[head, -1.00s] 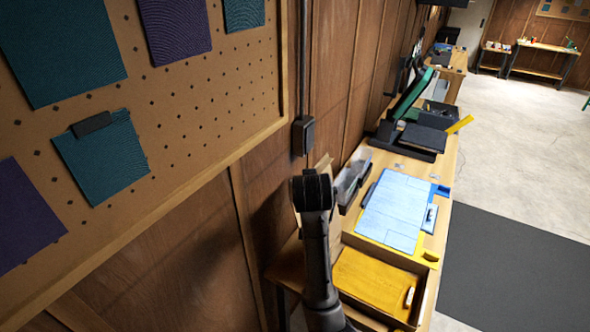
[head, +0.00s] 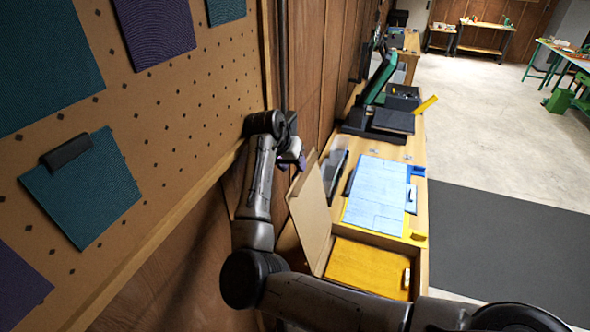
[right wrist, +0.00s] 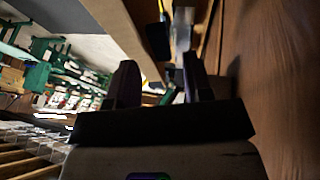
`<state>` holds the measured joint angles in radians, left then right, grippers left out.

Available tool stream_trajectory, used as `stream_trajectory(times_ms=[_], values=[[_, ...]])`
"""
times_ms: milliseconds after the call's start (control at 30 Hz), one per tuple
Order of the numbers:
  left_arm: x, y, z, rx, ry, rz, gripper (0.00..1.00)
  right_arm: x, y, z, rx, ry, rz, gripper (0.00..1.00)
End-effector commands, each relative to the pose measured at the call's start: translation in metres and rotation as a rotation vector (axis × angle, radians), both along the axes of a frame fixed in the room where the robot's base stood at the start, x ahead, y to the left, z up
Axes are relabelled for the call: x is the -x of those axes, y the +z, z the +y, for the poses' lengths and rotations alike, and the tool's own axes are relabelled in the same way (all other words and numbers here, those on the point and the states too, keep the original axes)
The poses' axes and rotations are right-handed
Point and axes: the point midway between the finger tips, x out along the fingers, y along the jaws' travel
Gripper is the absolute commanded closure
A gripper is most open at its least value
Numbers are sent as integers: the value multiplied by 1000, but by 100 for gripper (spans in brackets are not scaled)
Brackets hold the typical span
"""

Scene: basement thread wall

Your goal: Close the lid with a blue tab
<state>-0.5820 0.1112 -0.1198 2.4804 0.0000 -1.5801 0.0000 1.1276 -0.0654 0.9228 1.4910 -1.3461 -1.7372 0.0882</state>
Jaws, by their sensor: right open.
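A pale wooden lid (head: 312,212) stands open and nearly upright at the wall side of a wooden box (head: 345,236) on the bench. A blue tab (head: 417,171) shows at the far right corner of a light-blue panel (head: 376,195); I cannot tell which lid it belongs to. My right gripper (head: 294,158) is near the wall, just beyond the top of the upright lid. In the right wrist view the right gripper (right wrist: 160,82) has its fingers apart with nothing visible held. A pale board edge runs past them. My left gripper is out of view.
A yellow panel (head: 365,270) with a white handle (head: 406,277) lies in the near box. A yellow tab (head: 418,238) is beside the light-blue panel. A black device (head: 384,118) stands farther along the bench.

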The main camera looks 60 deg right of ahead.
Motion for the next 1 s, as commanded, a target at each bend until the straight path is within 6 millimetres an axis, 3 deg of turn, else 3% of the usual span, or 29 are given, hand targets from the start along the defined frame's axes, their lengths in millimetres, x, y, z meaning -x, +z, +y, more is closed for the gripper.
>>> stream_trajectory(times_ms=[300, 667, 1000], values=[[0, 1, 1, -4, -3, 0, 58, 5, -26, -12, 0, 0, 0, 54], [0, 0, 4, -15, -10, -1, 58, 5, -28, -13, 1, 1, -1, 55], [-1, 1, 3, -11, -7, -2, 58, 5, -28, -13, 0, 1, -2, 87]])
